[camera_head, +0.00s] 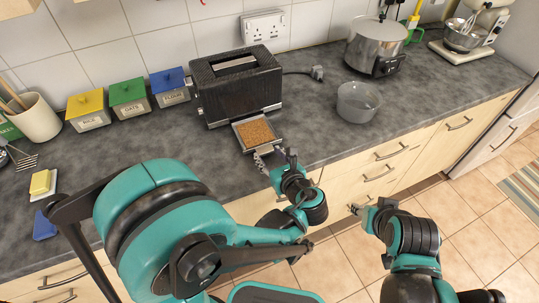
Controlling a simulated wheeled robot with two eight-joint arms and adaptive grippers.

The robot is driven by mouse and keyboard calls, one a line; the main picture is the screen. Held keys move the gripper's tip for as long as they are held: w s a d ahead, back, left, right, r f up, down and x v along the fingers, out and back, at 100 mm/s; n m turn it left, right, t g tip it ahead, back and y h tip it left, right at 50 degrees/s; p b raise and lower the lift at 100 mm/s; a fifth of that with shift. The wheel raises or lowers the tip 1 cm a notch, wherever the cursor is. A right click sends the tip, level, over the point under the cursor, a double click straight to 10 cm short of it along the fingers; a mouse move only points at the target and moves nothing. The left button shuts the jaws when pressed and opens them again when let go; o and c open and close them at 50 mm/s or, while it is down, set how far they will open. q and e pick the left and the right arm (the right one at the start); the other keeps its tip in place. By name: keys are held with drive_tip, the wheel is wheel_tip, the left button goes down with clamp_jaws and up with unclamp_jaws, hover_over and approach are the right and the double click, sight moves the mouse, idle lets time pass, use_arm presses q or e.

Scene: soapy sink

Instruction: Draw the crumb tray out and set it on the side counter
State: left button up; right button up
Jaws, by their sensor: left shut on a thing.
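The crumb tray (242,120) sticks out of the front base of the black toaster (237,84), with brown crumbs (256,132) covering its floor. My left gripper (268,158) is at the tray's near edge, at the counter's front, and is shut on the tray. The tray's back end is at the toaster and cannot be fully seen. My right gripper (362,209) is in front of the drawers, below the counter top and away from the tray; its fingers are too small to read.
A grey bowl (358,103) and a steel cooker (375,47) stand right of the toaster. Yellow, green and blue lidded boxes (129,98) stand to its left. The counter (120,150) is bare in front of the boxes. A butter dish (42,184) lies far left.

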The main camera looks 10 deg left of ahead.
use_arm(q)
drive_tip(key=shift+f+v, duration=0.15)
drive_tip(key=shift+v, duration=0.85)
drive_tip(key=shift+f+v, duration=0.15)
drive_tip(key=shift+v, duration=0.85)
drive_tip(key=shift+s+d, duration=0.1)
use_arm(e)
drive_tip(key=shift+r, duration=0.3)
